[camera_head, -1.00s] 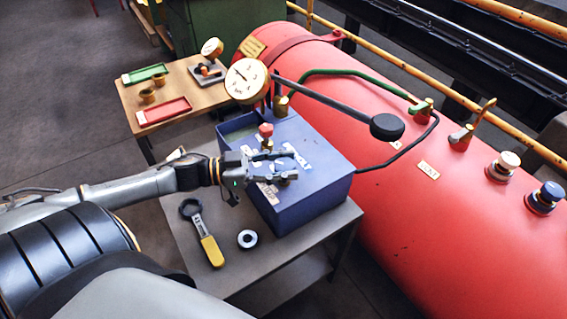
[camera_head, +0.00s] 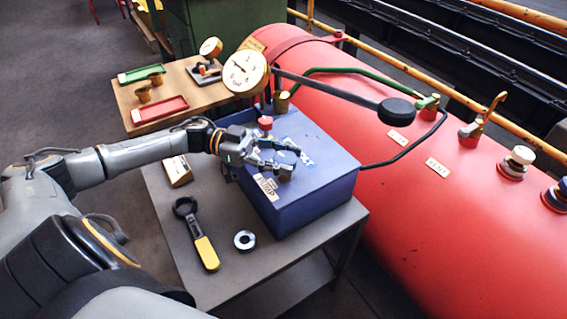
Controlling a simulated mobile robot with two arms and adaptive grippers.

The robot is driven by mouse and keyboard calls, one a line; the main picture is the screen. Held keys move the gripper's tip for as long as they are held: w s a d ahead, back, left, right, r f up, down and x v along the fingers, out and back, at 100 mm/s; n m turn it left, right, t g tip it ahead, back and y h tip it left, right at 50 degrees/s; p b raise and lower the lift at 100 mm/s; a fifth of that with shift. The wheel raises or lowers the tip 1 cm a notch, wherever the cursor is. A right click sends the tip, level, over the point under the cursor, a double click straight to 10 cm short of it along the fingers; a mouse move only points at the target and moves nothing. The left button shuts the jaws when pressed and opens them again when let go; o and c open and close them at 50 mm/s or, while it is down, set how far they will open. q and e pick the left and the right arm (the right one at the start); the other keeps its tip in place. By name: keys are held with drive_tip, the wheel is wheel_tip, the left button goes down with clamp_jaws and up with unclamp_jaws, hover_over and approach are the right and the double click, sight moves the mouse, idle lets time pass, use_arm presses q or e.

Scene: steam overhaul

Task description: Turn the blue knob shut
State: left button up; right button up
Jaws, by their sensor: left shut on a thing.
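My left gripper (camera_head: 287,157) reaches in from the left over the top of the blue tank box (camera_head: 318,193). Its fingers are shut around a small valve knob near the box's front label; the fingers hide most of the knob, so I cannot tell its colour. A brass fitting (camera_head: 285,173) shows just below the fingers. A red knob (camera_head: 265,122) stands upright behind the gripper on the same box. Another knob with a dark blue top (camera_head: 562,188) sits on the red boiler at the right edge, partly cut off. My right gripper is not in view.
The box stands on a grey table (camera_head: 225,286) with a yellow-handled wrench (camera_head: 205,248) and a metal ring (camera_head: 244,240). A long black-ended lever (camera_head: 340,94) crosses above the box. The red boiler (camera_head: 450,230) fills the right. A wooden table (camera_head: 126,97) holds trays.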

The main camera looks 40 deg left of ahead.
use_arm(q)
drive_tip(key=shift+f+m+g+b, duration=0.1)
drive_tip(key=shift+m+g+b, duration=0.2)
drive_tip(key=shift+g+b, duration=0.1)
drive_tip(key=shift+d, duration=0.1)
idle(0.3)
drive_tip(key=o, duration=1.2)
drive_tip(key=shift+c, duration=0.2)
drive_tip(key=v, duration=1.2)
drive_tip(key=shift+w, duration=0.15)
